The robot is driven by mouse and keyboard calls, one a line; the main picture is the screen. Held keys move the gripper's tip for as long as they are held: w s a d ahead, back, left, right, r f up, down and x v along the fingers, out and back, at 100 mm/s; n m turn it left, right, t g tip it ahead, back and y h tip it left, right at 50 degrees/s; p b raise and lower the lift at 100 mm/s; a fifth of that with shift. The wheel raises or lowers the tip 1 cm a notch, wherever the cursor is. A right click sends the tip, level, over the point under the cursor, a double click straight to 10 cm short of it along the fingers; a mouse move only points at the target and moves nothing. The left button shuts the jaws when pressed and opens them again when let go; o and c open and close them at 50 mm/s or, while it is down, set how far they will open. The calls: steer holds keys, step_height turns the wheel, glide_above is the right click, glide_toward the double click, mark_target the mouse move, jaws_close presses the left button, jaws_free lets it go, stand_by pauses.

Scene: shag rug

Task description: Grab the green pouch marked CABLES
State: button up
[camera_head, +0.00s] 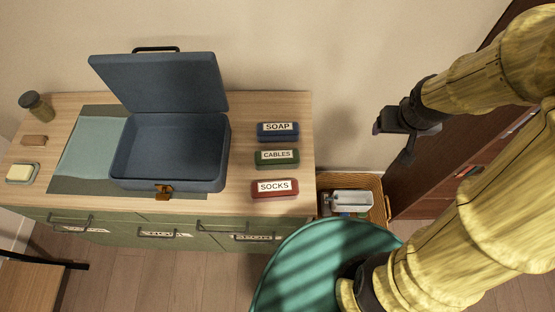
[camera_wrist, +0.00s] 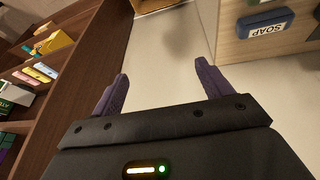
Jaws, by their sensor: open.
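The green pouch marked CABLES (camera_head: 277,158) lies on the wooden top of the green cabinet, near its right edge. It sits between the blue SOAP pouch (camera_head: 278,130) and the red SOCKS pouch (camera_head: 274,188). My gripper (camera_head: 396,140) is in the air to the right of the cabinet, apart from all three pouches. In the wrist view my gripper (camera_wrist: 163,85) has its two fingers spread with nothing between them. The SOAP pouch (camera_wrist: 264,25) shows there at the upper right. I cannot make out the CABLES label in the wrist view.
An open blue case (camera_head: 170,180) stands left of the pouches, with its lid raised. A jar (camera_head: 36,105) and a soap dish (camera_head: 22,173) are at the far left. A wicker basket (camera_head: 379,201) stands right of the cabinet. A dark bookshelf (camera_head: 425,165) is at the right.

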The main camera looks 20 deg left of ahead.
steer(key=w+a+f+n+t+y+b, duration=0.25)
steer(key=w+a+f+n, duration=0.2)
steer(key=w, duration=0.35)
steer(key=w+a+f+n+t+y+b, duration=0.1)
steer(key=w+a+f+n+y+b, duration=0.15)
steer(key=w+n+y, duration=0.4)
steer(key=n+g+y+b, duration=0.3)
steer(key=n+g+y, duration=0.2)
steer(key=n+g, duration=0.55)
glide_toward(296, 153)
step_height(296, 153, up, 4)
steer(key=w+d+m+g, duration=0.2)
steer(key=shift+s+a+f, duration=0.1)
steer(key=shift+a+f, duration=0.05)
steer(key=shift+f, duration=0.05)
steer(key=p+x, duration=0.3)
steer(key=x, duration=0.8)
steer(key=shift+s+f, duration=0.1)
steer(key=shift+f, duration=0.15)
steer(key=shift+a+f+h, duration=0.3)
steer(key=shift+a, duration=0.2)
